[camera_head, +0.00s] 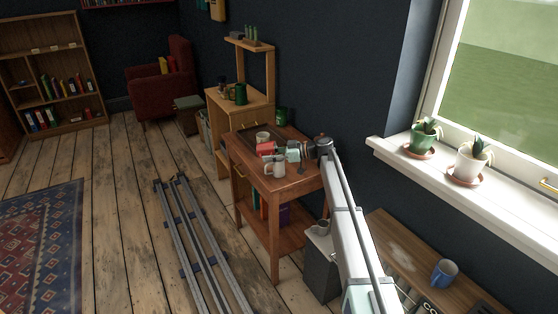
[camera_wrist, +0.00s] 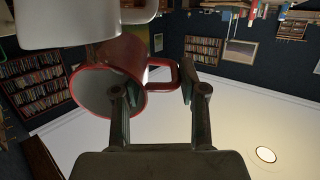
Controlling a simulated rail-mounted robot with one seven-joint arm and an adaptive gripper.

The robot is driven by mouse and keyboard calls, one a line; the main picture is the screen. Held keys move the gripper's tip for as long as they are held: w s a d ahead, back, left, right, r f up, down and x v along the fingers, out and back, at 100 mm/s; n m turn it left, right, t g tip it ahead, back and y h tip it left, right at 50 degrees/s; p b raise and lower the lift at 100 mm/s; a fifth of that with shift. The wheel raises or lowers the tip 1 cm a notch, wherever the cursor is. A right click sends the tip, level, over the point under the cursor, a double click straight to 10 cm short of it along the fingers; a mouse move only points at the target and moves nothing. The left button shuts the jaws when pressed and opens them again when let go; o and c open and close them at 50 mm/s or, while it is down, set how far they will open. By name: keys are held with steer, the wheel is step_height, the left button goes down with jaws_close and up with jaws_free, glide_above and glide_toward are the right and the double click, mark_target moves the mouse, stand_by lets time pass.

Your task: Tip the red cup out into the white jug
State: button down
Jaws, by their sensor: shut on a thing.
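My gripper (camera_head: 292,152) is shut on the red cup (camera_head: 265,148) above the small wooden table. In the wrist view, my gripper (camera_wrist: 155,92) has one finger at the cup's open mouth and the other by its handle. The white jug (camera_head: 275,169) stands upright at the table's front edge, just below the cup in the picture. A white vessel, likely the jug, fills the wrist view's top left (camera_wrist: 60,22). Its opening is hidden.
A cream cup (camera_head: 262,136) stands behind the red cup. The wooden table (camera_head: 290,188) is crowded. A blue mug (camera_head: 445,271) stands on the desk at the lower right, and potted plants line the windowsill (camera_head: 440,173).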

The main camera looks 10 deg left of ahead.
steer(key=shift+d, duration=0.1)
steer(key=shift+d+y+b, duration=0.2)
steer(key=shift+y+b, duration=0.8)
steer(key=shift+b, duration=1.1)
steer(key=shift+r+y+b, duration=0.3)
steer(key=shift+r+b, duration=0.05)
steer(key=shift+b, duration=0.05)
steer(key=shift+r+y+b, duration=0.2)
steer(key=shift+y+b, duration=0.1)
steer(key=shift+b, duration=0.45)
